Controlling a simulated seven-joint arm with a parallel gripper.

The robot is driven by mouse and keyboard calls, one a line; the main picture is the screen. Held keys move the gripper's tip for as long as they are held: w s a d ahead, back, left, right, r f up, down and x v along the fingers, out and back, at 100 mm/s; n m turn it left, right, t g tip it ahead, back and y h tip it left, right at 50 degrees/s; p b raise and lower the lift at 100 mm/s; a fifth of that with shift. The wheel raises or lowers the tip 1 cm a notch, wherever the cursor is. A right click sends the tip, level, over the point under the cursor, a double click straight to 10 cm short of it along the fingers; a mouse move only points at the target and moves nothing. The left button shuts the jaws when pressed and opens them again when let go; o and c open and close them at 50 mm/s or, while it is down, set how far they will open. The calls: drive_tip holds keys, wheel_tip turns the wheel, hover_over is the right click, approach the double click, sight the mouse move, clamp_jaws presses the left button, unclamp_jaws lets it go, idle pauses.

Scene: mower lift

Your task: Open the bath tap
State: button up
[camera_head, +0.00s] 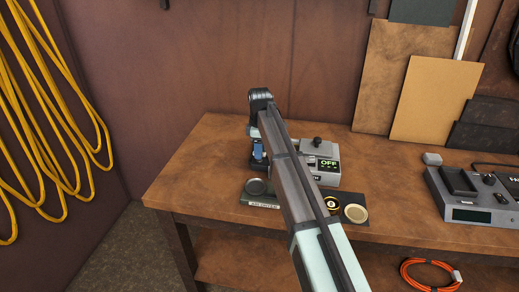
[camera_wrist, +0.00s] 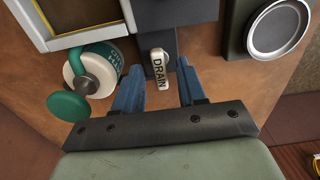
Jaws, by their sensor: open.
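A small white lever marked DRAIN (camera_wrist: 158,60) stands out from a dark grey block (camera_wrist: 157,18) in the wrist view. I see no other part marked as a tap. My gripper (camera_wrist: 161,72) is open, with one blue finger to the left of the lever and one to the right. The lever lies between or just beyond the fingertips, with a gap on both sides; I cannot tell the depth. In the head view my gripper (camera_head: 258,150) is over the bench beside a grey unit with an OFF display (camera_head: 328,165). My arm hides the lever there.
A dark block with a round metal disc (camera_wrist: 278,28) is to the right. On the wooden bench (camera_head: 205,160) are a gold lid (camera_head: 355,213) and a grey device (camera_head: 475,200). The bench's left end is clear.

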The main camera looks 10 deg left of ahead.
wheel_tip(320, 180, up, 14)
idle(0.7)
drive_tip(key=shift+f, duration=0.1)
